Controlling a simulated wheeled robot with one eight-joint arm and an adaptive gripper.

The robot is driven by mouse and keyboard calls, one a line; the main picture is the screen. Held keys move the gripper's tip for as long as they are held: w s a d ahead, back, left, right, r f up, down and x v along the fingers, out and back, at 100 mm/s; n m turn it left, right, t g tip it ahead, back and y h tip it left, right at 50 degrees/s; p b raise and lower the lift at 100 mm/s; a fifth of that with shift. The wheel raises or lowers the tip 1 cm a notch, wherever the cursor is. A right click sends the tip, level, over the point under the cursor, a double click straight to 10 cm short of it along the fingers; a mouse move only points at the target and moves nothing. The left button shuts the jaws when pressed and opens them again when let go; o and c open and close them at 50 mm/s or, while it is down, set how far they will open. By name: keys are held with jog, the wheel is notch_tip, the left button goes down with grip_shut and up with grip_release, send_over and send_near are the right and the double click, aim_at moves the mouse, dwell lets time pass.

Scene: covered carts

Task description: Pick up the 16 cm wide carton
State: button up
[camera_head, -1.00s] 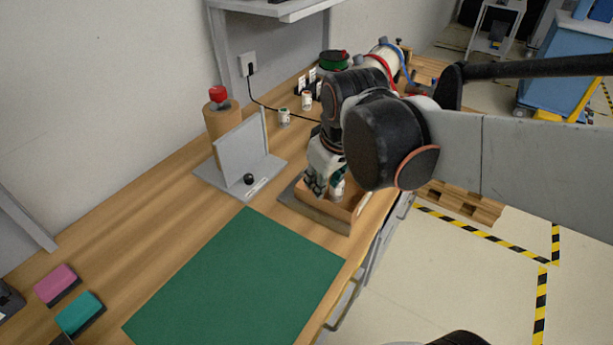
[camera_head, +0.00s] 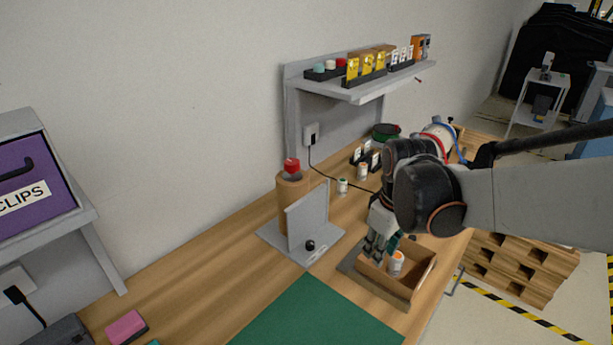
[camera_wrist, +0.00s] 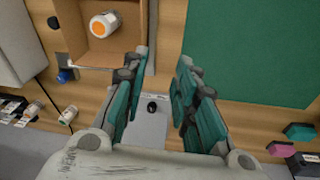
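My gripper (camera_head: 376,254) is at the carton's left side. In the wrist view my gripper (camera_wrist: 163,58) has its fingers wide apart. The left finger overlaps the carton's near right corner; I cannot tell whether it touches the wall.
A grey L-shaped stand (camera_head: 308,218) and a brown cylinder with a red top (camera_head: 290,190) stand left of the carton. A green mat (camera_head: 315,318) lies in front. Small bottles (camera_head: 343,187) are behind. A loaded shelf (camera_head: 365,88) hangs above the back.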

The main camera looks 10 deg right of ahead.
aim_at(383, 275)
jog(key=w+d+n+g+p, duration=0.2)
jog(key=w+d+p, duration=0.1)
jog(key=p, duration=0.1)
jog(key=shift+d+f+b, duration=0.2)
jog(key=shift+f+b, duration=0.5)
jog(key=shift+f, duration=1.7)
jog(key=shift+d+f+b, duration=0.15)
jog(key=shift+f+b, duration=0.6)
jog(key=shift+f, duration=1.7)
jog(key=shift+d+f+b, duration=0.2)
jog(key=shift+f+b, duration=0.5)
jog(key=shift+f, duration=1.7)
jog(key=shift+s, duration=0.1)
grip_shut()
